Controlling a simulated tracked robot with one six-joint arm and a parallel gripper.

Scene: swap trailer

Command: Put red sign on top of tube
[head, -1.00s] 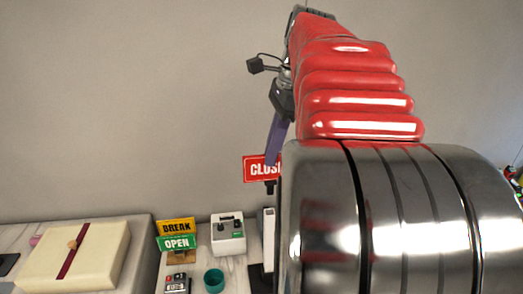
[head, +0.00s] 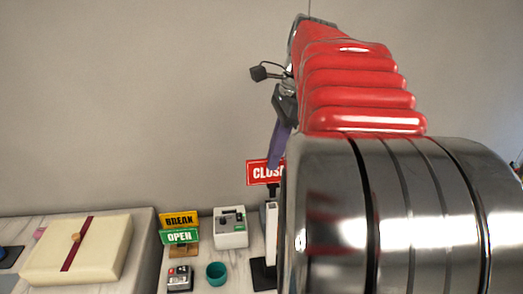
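The red sign (head: 262,173), with white letters starting "CLOS", is up off the counter in front of the wall, its right part hidden by my arm. A dark stem sticks out below it. My gripper (head: 274,162) has a purple finger lying against the sign and seems shut on it; the other finger is hidden. A short teal round tube (head: 216,275), open at the top, stands on the counter to the lower left. A pale and dark upright thing (head: 271,226) with a black base stands below the sign, partly hidden; I cannot tell what it is.
Yellow BREAK (head: 179,220) and green OPEN (head: 180,237) signs stand on a wooden block. A white device (head: 230,228) and a small dark device (head: 179,279) are near the teal tube. A cream box (head: 110,262) with a ribbon lies left. My arm hides the right side.

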